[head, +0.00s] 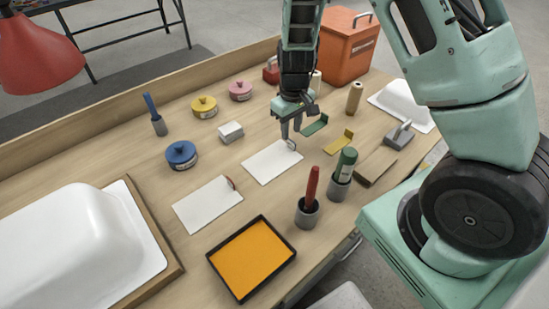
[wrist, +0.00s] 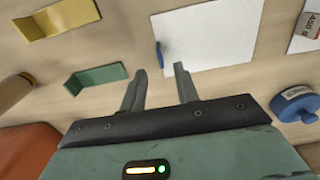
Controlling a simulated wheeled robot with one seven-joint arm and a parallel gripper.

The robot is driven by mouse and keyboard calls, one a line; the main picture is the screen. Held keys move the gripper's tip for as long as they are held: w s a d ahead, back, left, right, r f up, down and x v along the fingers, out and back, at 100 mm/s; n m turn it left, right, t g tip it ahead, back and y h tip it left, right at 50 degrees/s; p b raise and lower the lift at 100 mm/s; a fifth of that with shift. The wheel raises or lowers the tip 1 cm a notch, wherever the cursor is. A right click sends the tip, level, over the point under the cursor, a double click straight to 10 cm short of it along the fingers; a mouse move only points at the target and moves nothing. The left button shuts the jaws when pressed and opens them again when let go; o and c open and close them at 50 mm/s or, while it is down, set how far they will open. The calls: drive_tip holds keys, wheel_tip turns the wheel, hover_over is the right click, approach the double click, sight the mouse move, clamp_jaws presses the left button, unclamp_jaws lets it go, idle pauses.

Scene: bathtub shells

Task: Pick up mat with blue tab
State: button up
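A white mat (head: 270,163) lies flat on the workbench below my gripper. In the wrist view this mat (wrist: 210,35) has a small blue tab (wrist: 158,54) at its left edge. My gripper (head: 291,133) is open and empty, pointing down at the tab end of the mat. In the wrist view the fingertips (wrist: 160,69) are spread apart, with the blue tab just beyond the gap between them. I cannot tell the exact height above it. A second white mat (head: 208,204) with a reddish tab (head: 231,183) lies nearer the left.
Green (head: 315,125) and yellow (head: 339,142) bent pieces lie right of my gripper. A blue tin (head: 181,155) and orange tray (head: 251,260) are left and front.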

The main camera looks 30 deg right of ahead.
sight(272, 157)
drive_tip(key=f, duration=0.4)
drive_tip(key=shift+s+f, duration=0.15)
drive_tip(key=shift+s, duration=0.05)
clamp_jaws()
